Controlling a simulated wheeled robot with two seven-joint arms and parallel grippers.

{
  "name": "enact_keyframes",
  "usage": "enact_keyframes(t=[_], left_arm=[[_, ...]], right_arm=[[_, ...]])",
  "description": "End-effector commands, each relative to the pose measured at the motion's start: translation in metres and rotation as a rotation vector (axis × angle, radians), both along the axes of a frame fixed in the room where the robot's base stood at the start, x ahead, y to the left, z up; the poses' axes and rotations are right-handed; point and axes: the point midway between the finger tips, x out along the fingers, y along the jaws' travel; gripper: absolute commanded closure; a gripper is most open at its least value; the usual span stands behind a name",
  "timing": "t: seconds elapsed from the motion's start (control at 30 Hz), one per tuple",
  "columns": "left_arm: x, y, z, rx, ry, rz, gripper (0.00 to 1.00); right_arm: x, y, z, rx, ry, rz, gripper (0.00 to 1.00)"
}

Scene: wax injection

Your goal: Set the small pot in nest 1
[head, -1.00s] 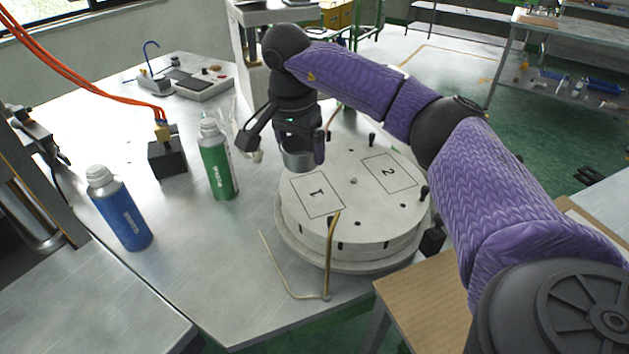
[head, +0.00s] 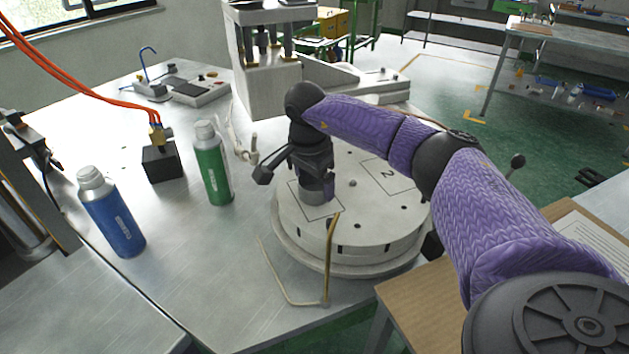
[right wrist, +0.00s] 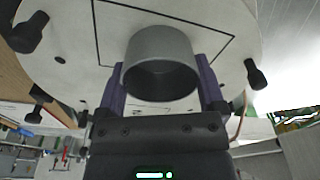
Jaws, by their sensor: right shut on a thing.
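The small pot (head: 318,194) is a grey metal cup. My right gripper (head: 318,182) is shut on it, over the outlined square of nest 1 (head: 322,213) on the round white turntable (head: 375,222). In the right wrist view the pot (right wrist: 160,62) is between the two purple fingers (right wrist: 160,88), its open mouth toward the camera, with the square's black lines around it. The pot looks upright and very low; I cannot tell whether it touches the plate. The numeral 1 is hidden in the head view. My left gripper is not in view.
A green bottle (head: 213,165) and a blue bottle (head: 112,215) stand left of the turntable. A bent brass rod (head: 330,262) rises at its front edge. Nest 2 (head: 390,175) is empty. Short dark pegs stand on the plate. A white machine (head: 268,75) stands behind.

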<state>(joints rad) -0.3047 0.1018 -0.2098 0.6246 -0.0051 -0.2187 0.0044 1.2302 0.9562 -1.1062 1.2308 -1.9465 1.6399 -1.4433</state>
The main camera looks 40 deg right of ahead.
Motion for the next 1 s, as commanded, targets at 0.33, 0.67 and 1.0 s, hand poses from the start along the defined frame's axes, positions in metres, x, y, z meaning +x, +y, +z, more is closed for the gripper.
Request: enact_keyframes(t=[0.33, 0.67, 1.0], left_arm=[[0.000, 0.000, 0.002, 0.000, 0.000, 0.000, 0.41], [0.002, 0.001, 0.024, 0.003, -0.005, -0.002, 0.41], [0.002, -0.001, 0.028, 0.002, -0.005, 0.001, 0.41]], right_arm=[[0.000, 0.000, 0.005, 0.000, -0.001, 0.001, 0.00], [0.000, 0.011, 0.092, -0.001, -0.005, 0.002, 0.00], [-0.001, 0.015, 0.122, 0.001, 0.000, 0.001, 0.00]])
